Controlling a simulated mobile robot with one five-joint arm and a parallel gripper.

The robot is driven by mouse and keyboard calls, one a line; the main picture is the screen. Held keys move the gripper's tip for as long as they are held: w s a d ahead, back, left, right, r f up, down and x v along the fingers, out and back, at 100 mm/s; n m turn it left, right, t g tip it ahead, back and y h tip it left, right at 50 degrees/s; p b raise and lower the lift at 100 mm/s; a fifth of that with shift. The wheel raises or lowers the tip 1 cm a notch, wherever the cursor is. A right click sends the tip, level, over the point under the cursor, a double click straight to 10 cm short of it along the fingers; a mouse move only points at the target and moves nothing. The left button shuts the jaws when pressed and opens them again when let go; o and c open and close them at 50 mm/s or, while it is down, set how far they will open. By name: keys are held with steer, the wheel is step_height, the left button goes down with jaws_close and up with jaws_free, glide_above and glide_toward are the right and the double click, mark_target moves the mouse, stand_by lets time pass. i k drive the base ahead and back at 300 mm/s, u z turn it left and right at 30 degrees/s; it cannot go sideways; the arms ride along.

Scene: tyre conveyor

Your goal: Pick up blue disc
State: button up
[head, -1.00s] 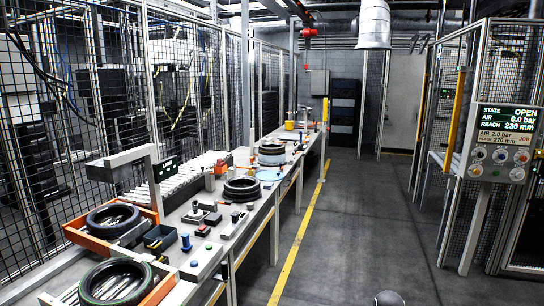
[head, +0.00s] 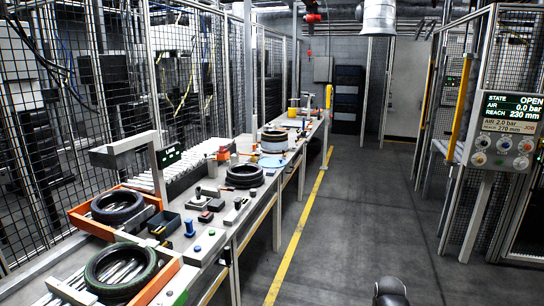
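A flat light blue disc (head: 271,162) lies on the long workbench (head: 229,229), about midway along it. It sits in front of a stack of pale and dark rings (head: 274,142) and behind a small stack of black tyres (head: 245,176). Nothing of mine is near it. A dark rounded part at the bottom edge, right of centre, may be mine. No gripper fingers show.
Two tyres lie in orange-edged trays at the near end of the bench, one black (head: 117,207) and one green-rimmed (head: 121,270). A mesh fence (head: 180,80) runs behind the bench. A control panel (head: 510,131) stands right. The grey floor between is open.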

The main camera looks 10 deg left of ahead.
mark_target(271, 162)
steer(key=z, duration=0.2)
steer(key=i, duration=7.15)
steer(key=u, duration=0.1)
steer(key=k, duration=0.1)
steer(key=u, duration=3)
